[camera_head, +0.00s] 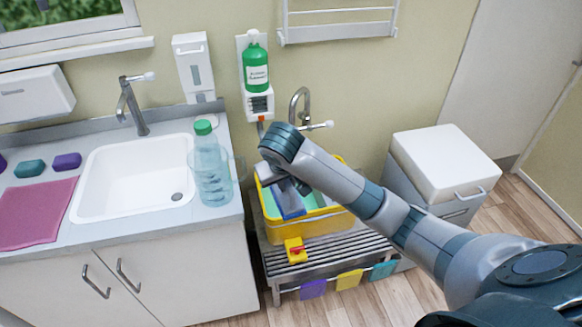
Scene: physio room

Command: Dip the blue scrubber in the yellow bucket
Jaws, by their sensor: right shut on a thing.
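The yellow bucket (318,226) stands on a slatted metal rack below the wall tap, with pale green contents showing inside. My right gripper (287,188) reaches in from the right and points down over the left part of the bucket. It is shut on the blue scrubber (291,206), whose lower part shows below the fingers, within the bucket's outline. I cannot tell whether the scrubber touches the contents. My wrist hides part of the bucket's far side. My left gripper is not in view.
A yellow piece with a red part (295,250) sits on the rack (330,248) in front of the bucket. A clear bottle with a green cap (212,170) stands on the counter at left, beside the sink (125,180). A white-topped bin (445,158) stands at right.

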